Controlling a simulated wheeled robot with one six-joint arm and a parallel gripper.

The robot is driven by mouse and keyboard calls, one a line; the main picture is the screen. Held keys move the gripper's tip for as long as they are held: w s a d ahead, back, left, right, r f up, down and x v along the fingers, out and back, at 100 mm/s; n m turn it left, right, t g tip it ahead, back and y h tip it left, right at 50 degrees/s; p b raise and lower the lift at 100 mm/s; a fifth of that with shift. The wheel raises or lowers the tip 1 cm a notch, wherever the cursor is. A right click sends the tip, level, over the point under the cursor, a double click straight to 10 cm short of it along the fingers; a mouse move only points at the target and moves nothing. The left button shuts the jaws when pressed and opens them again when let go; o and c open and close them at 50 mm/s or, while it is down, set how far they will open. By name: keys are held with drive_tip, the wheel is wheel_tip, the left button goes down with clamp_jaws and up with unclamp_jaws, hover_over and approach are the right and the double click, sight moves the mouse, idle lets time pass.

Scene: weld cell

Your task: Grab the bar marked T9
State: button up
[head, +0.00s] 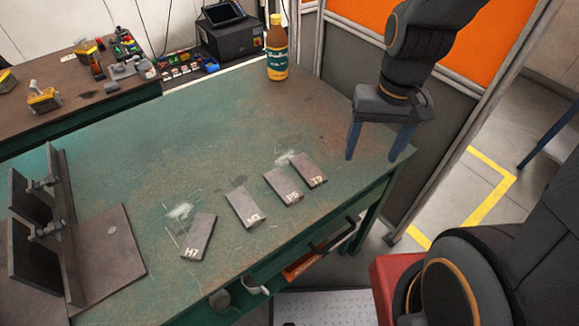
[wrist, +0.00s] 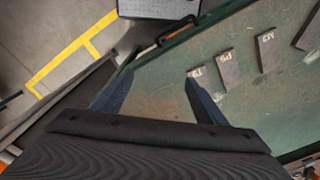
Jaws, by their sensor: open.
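The bar marked T9 (head: 309,170) lies flat on the green table (head: 130,150), the rightmost in a row of grey bars in the head view. Beside it on the left is a bar that seems marked P5 (head: 283,186). My gripper (head: 379,156) is open and empty, with blue fingers, above the table's right end, to the right of the T9 bar and apart from it. In the wrist view the T9 bar (wrist: 197,73) shows just beyond the right finger of my gripper (wrist: 155,78), which partly hides it.
Two more bars, one marked H7 (head: 198,237) and one hard to read (head: 244,207), lie further left. A dark metal fixture (head: 100,245) stands at the table's left end. A bottle (head: 277,48) stands at the back edge. A grey and orange partition (head: 340,80) rises behind my gripper.

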drive_tip(key=o, duration=0.8)
drive_tip(key=w+a+m, duration=0.1)
drive_tip(key=w+a+f+m+g+y+p, duration=0.1)
drive_tip(key=m, duration=0.1)
drive_tip(key=w+a+m+p, duration=0.1)
drive_tip(key=w+m, duration=0.1)
drive_tip(key=shift+w+a+f+g+y, duration=0.1)
drive_tip(key=shift+a+f+g+y, duration=0.2)
drive_tip(key=shift+a, duration=0.05)
drive_tip(key=shift+c, duration=0.2)
drive_tip(key=m+g+y+p, duration=0.1)
drive_tip(key=m+y+p, duration=0.15)
drive_tip(key=m, duration=0.35)
approach(308, 168)
drive_tip(key=shift+a+f, duration=0.3)
drive_tip(key=shift+f, duration=0.05)
drive_tip(key=shift+h, duration=0.25)
drive_tip(key=shift+p+x, duration=1.35)
drive_tip(key=shift+x, duration=2.05)
